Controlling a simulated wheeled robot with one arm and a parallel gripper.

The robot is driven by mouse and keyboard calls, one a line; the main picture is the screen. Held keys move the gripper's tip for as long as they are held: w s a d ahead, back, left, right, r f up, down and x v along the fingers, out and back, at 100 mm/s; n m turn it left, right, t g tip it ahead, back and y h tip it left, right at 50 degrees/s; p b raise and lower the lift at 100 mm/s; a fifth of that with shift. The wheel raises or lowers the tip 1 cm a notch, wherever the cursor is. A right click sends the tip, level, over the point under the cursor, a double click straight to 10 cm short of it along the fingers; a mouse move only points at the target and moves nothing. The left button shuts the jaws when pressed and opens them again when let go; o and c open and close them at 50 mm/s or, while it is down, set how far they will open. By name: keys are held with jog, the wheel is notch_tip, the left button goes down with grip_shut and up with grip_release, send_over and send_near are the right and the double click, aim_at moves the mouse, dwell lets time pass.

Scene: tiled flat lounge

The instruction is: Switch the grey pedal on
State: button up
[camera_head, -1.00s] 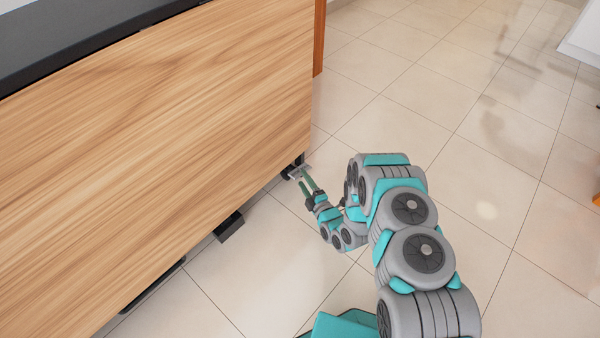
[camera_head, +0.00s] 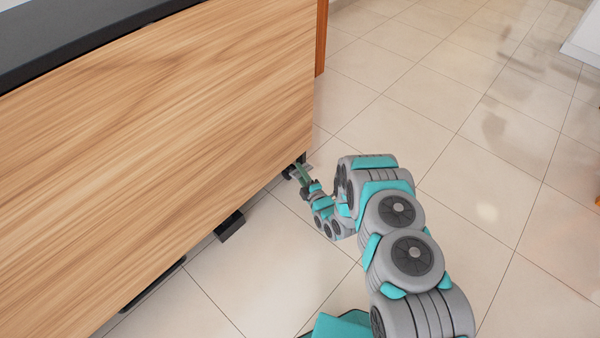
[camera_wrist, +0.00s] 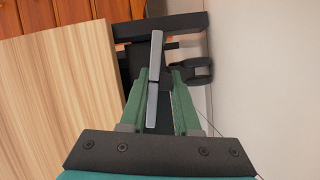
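The grey pedal (camera_wrist: 152,105) shows in the wrist view as a narrow, upright-looking grey bar with a dark line across its middle. It is fixed near a black caster and frame under the wooden panel. My gripper (camera_wrist: 160,74) has its two green fingers apart, one on each side of the bar. The left finger is very close to or touching the bar; a gap shows on the right. In the head view my gripper (camera_head: 303,173) is low at the panel's bottom right corner, and the pedal is small and partly hidden there.
The wooden panel (camera_head: 160,130) with its dark top fills the left. A black caster (camera_wrist: 194,75) stands right of the pedal in the wrist view. A black foot (camera_head: 229,226) sits under the panel's lower edge. Tiled floor (camera_head: 440,110) is clear to the right.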

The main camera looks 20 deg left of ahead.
grip_shut()
jog(key=shift+p, duration=0.3)
jog(key=shift+r+n+t+p, duration=0.1)
jog(key=shift+n+t+p, duration=0.25)
jog(key=shift+n, duration=0.15)
jog(key=shift+f+n+t+y+p, duration=0.1)
jog(key=shift+n+t+y+p, duration=0.2)
jog(key=shift+n+p, duration=0.6)
jog(key=shift+f+n+t+y+p, duration=0.15)
jog(key=shift+n+y+p, duration=0.3)
jog(key=shift+n, duration=0.65)
jog(key=o, duration=0.5)
grip_release()
jog(key=shift+o, duration=0.2)
